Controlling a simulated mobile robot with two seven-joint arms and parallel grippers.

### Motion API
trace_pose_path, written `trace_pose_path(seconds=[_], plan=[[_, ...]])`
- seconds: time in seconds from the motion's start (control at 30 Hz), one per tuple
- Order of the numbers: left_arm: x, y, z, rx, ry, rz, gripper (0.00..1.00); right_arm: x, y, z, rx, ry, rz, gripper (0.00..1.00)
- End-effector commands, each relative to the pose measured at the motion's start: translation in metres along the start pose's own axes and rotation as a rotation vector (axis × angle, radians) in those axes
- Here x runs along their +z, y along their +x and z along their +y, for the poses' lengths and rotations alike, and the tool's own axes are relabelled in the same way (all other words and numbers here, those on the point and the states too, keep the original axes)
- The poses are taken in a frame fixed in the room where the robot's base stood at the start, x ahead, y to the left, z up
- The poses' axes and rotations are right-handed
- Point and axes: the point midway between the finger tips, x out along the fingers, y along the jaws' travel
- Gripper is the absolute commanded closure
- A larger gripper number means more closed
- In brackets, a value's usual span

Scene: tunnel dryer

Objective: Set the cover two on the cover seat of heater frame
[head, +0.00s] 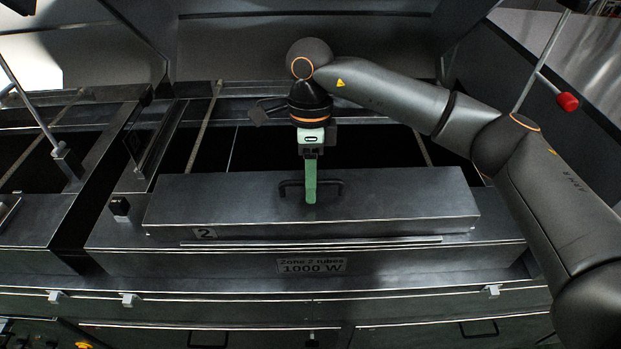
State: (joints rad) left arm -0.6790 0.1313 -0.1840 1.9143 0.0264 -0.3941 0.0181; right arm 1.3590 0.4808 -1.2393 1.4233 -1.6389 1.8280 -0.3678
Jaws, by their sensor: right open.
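Cover two (400,202) is a long dark metal box lid with a black handle (331,188) on top and a "2" label at its front left. It lies level on the front part of the heater frame (128,238), above the plate reading "Zone 2 tubes 1000 W". Whether it is fully down on the cover seat cannot be told; the cover hides the seat. My right gripper (310,192) points down at the middle of the handle. Its green finger overlaps the handle, and its jaws are open. My left gripper is not in view.
Dark open bays (255,150) lie behind the cover, crossed by thin rails. A small black block (120,206) stands left of the cover. A rod with a red knob (567,102) stands at the right. Latches (130,299) line the front edge.

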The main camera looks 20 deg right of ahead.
Motion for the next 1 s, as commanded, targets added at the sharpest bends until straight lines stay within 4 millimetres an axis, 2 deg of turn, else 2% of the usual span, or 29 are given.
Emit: trace_pose_path(seconds=[0.27,0.37,0.47,0.8,1.0], plan=[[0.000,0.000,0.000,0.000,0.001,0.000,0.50,0.000,-0.002,0.000,-0.001,0.000,0.000,0.54],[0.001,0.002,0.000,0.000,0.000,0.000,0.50,0.000,-0.009,-0.001,-0.002,0.001,-0.001,0.54],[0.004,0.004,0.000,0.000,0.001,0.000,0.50,0.000,-0.025,-0.001,-0.004,0.000,-0.002,0.54],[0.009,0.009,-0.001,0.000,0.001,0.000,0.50,0.001,-0.097,0.000,-0.003,0.000,-0.001,0.54],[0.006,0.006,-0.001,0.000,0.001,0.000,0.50,0.000,-0.118,0.000,0.000,-0.001,0.001,0.54]])
